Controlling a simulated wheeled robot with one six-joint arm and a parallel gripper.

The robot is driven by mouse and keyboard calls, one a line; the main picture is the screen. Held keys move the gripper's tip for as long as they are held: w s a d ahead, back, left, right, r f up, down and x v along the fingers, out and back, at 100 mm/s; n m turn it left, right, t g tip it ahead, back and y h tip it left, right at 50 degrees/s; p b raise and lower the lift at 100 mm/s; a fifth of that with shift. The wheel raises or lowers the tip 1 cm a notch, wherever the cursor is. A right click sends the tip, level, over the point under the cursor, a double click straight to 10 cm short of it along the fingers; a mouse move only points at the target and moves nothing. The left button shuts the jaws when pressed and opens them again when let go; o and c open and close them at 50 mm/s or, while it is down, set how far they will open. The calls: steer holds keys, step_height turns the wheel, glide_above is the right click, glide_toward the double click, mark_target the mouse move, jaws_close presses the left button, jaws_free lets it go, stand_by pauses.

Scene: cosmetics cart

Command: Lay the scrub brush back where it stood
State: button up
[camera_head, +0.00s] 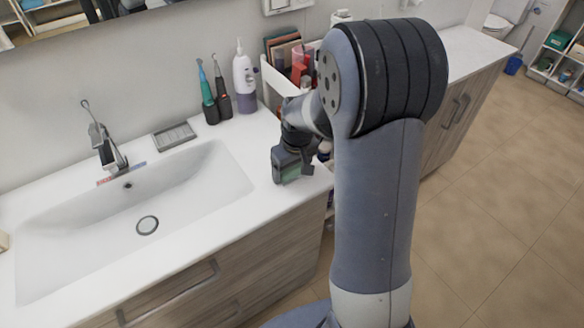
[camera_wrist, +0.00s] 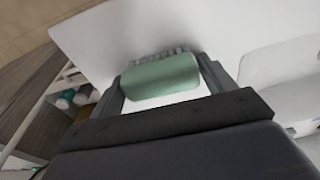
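The scrub brush (camera_wrist: 160,75) is pale green with a row of grey bristles along its far side in the wrist view. It spans the gap between the two fingers of my gripper (camera_wrist: 163,78), which is shut on it. In the head view my gripper (camera_head: 290,172) is at the counter's front edge, right of the sink, and a bit of the green brush (camera_head: 291,174) shows under it. I cannot tell whether the brush touches the white counter (camera_head: 255,133).
The sink basin (camera_head: 90,225) is at the left with a faucet (camera_head: 104,145). A grey ridged dish (camera_head: 174,136) lies behind it. Two electric toothbrushes (camera_head: 214,95) and a white bottle (camera_head: 244,80) stand at the wall. A white organizer (camera_head: 283,78) is partly behind my arm.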

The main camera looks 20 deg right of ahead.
steer(key=o, duration=0.3)
steer(key=shift+r, duration=0.55)
step_height(320, 180, up, 11)
steer(key=s, duration=0.1)
steer(key=shift+s+d, duration=0.3)
steer(key=shift+s, duration=0.05)
stand_by(1.0)
